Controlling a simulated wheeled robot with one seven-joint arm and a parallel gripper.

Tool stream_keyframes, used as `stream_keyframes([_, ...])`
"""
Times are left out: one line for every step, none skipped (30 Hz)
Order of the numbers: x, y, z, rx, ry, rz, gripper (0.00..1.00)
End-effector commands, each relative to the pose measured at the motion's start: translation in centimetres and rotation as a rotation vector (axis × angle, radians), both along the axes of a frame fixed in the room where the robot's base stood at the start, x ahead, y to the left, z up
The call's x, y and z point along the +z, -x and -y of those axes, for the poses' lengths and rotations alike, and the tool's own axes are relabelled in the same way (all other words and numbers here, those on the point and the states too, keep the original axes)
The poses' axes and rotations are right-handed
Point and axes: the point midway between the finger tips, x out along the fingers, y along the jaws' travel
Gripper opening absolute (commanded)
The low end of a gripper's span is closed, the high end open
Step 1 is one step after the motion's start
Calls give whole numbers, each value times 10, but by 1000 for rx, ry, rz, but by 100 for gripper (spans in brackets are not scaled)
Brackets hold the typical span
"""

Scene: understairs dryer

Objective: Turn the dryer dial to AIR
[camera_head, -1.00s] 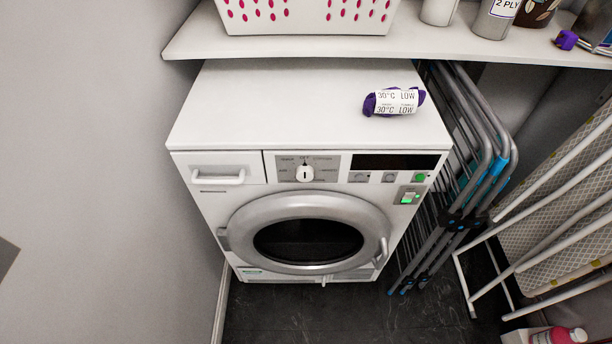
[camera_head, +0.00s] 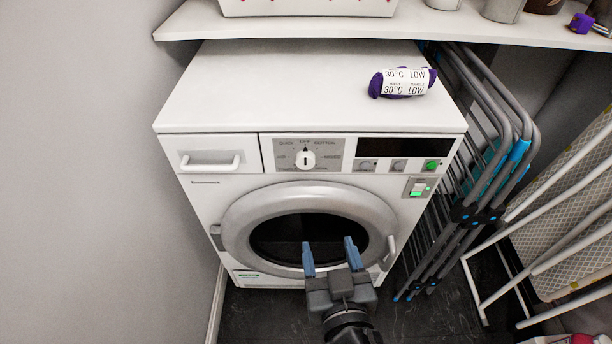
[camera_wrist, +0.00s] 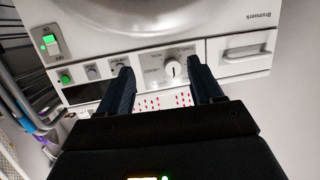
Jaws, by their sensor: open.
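The white dryer (camera_head: 205,205) stands under a shelf. Its round white dial (camera_head: 305,160) sits on a grey panel left of the dark display, with its mark upright near OFF. QUICK and COTTON read on either side of OFF; the other labels are too small to read surely. The dial also shows in the wrist view (camera_wrist: 173,69), upside down, between my finger outlines. My gripper (camera_head: 330,256) is open and empty, in front of the dryer door and below the dial in the head view. The fingers look apart from the dial.
A purple rolled item with a white 30°C LOW label (camera_head: 404,82) lies on the dryer top. A shelf (camera_head: 330,30) overhangs behind. Folded drying racks (camera_head: 490,170) stand close on the right, a wall (camera_head: 80,180) on the left. Door handle (camera_head: 389,252) and drawer handle (camera_head: 210,163) protrude.

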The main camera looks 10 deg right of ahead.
Motion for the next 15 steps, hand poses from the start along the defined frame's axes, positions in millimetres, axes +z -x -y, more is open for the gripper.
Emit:
stream_keyframes([3,-21,-6,-21,8,41,66])
stream_keyframes([7,-30,-8,-35,10,63,66])
stream_keyframes([13,-42,-11,-54,15,92,66])
stream_keyframes([18,-49,-13,-68,16,113,66])
stream_keyframes([23,-56,-15,-80,18,133,66])
stream_keyframes([29,-64,-17,-94,19,159,66])
stream_keyframes([32,-69,-19,-103,19,174,66])
stream_keyframes([36,-72,-20,-110,20,189,66])
stream_keyframes([40,-76,-21,-118,19,205,66])
stream_keyframes([43,-79,-22,-123,19,214,66])
stream_keyframes([44,-80,-22,-127,20,220,66])
stream_keyframes([46,-83,-22,-131,21,227,66])
stream_keyframes([47,-85,-22,-132,20,230,66])
stream_keyframes([48,-87,-22,-133,19,232,66])
stream_keyframes([49,-91,-21,-134,20,233,66])
